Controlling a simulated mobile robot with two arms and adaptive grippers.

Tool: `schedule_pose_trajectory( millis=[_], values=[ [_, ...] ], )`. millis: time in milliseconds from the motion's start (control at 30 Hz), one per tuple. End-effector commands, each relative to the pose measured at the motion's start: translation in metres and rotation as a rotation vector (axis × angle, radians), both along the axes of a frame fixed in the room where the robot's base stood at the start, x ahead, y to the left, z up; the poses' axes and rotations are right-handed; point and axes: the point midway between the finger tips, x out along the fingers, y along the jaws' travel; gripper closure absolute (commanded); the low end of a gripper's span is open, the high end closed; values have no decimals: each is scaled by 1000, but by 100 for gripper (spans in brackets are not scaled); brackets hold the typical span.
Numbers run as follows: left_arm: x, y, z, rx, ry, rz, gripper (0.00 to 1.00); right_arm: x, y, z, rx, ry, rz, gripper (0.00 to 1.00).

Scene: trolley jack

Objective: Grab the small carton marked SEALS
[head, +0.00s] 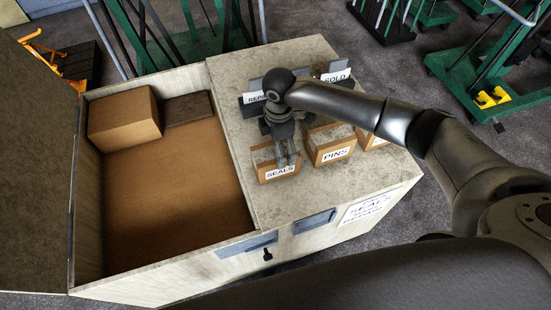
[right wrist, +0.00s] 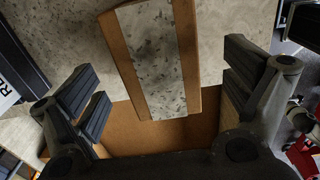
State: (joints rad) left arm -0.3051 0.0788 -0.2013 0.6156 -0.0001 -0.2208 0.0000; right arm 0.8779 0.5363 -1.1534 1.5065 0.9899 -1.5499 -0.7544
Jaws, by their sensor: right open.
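The small carton marked SEALS (head: 281,173) stands on the counter (head: 300,203) in the head view, its label facing front. It is brown with a grey speckled top. My right gripper (head: 287,161) is over it, pointing down, and hides part of its top. In the right wrist view the right gripper (right wrist: 158,85) is open, its fingers wide apart. A brown carton with a grey speckled top (right wrist: 155,55) shows between and beyond the fingers; no label is visible there. I cannot tell whether the fingers touch the carton. My left gripper is not in view.
The carton marked PINS (head: 335,154) stands just right of SEALS, with another carton (head: 371,137) partly hidden beyond. Signs reading REPAIR (head: 254,98), partly covered, and SOLD (head: 336,76) stand behind. To the left is an open bin (head: 222,248) holding a brown box (head: 123,118).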

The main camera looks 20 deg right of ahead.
Motion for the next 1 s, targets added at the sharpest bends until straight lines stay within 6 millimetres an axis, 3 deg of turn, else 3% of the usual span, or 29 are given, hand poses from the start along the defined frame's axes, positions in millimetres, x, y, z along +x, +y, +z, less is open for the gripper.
schedule_pose_trajectory(
  millis=[400, 667, 1000],
  values=[
    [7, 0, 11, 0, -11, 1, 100, 1, 8, -50, -1, 0, 0, 4],
    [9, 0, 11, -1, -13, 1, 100, 2, 8, -52, 0, -2, 1, 5],
    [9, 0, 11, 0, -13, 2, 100, 2, 8, -51, 0, -1, 0, 49]
  ],
)
